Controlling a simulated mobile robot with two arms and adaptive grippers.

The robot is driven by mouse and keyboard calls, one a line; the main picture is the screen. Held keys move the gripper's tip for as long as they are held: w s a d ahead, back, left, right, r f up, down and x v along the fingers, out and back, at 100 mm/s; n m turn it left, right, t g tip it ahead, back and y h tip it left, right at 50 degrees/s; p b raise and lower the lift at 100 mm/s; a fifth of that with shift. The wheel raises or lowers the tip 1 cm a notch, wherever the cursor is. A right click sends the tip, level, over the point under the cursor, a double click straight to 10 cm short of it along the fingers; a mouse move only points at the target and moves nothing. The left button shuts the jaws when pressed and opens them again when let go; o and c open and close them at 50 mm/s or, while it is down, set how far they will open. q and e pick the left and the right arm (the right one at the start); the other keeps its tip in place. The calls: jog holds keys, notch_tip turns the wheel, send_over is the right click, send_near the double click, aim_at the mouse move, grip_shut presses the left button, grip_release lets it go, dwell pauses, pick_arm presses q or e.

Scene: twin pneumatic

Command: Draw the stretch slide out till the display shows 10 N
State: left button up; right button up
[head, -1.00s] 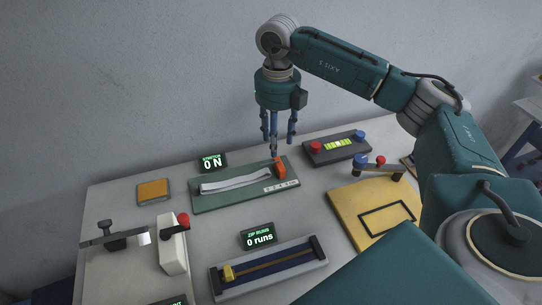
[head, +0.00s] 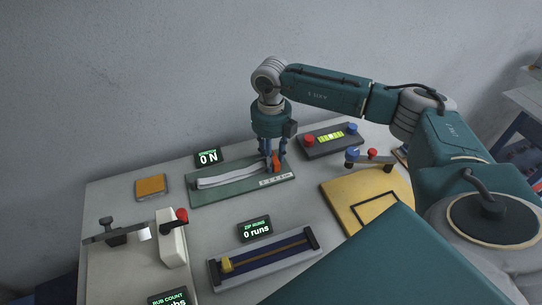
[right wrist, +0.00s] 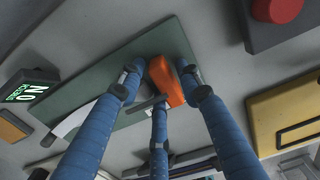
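The stretch slide is an orange block (head: 276,162) at the right end of a green base (head: 225,192) with a pale strip along it. It also shows in the right wrist view (right wrist: 168,84). The stretch display (head: 208,157) reads 0 N. My right gripper (head: 273,166) points down, low over the base, with its blue fingers around the orange block. In the right wrist view the gripper (right wrist: 159,95) has its fingers spread, with a gap between the left finger and the block. Contact at the right finger is unclear. My left gripper is out of view.
A dark box (head: 330,140) with red and blue knobs stands right of the base, near the gripper. A yellow board (head: 345,215) lies in front right. The zip rig (head: 265,258) and its display (head: 254,229) are in front. An orange pad (head: 151,187) lies left.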

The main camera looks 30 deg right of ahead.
grip_shut()
jog(key=shift+s+d+b, duration=0.25)
jog(key=shift+d, duration=0.75)
jog(key=shift+s+d+b, duration=0.2)
jog(key=shift+d, duration=0.8)
jog(key=shift+o, duration=2.3)
grip_release()
jog(key=shift+r, duration=0.15)
notch_tip(320, 180, up, 12)
